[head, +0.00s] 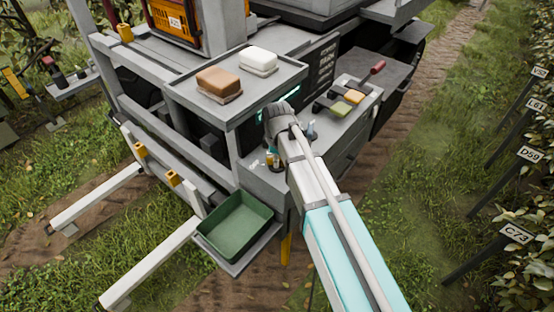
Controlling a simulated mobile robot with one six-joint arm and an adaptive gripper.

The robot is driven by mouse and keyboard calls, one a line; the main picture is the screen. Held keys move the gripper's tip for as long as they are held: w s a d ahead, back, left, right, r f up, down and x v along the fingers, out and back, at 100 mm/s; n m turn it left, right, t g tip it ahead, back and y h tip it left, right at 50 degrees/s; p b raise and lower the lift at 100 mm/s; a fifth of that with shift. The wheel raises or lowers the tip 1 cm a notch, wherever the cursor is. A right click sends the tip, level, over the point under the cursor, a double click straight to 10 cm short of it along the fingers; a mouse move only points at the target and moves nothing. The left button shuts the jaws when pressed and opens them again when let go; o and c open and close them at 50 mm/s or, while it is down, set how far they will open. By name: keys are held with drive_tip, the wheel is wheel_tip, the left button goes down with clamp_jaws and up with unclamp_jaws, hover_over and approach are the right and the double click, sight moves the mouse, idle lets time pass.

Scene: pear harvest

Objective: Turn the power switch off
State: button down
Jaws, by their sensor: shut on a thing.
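My arm reaches in from the lower right, and its dark wrist joint (277,118) is over the machine's side panel (345,125). My gripper's fingers are hidden behind the wrist and forearm, so I cannot see what they touch. No power switch can be clearly made out; it may be behind my arm. Small yellow and brown parts (270,159) show just left of the forearm, too small to identify.
A tray (185,92) with a brown block (219,81) and a white block (258,59) overhangs left of the wrist. A green bin (237,227) sits below left.

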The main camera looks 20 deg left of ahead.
drive_tip(key=c, duration=0.7)
unclamp_jaws()
drive_tip(key=shift+s+f, duration=0.1)
drive_tip(key=shift+s, duration=0.05)
drive_tip(key=shift+o, duration=0.9)
drive_tip(key=shift+m, duration=0.4)
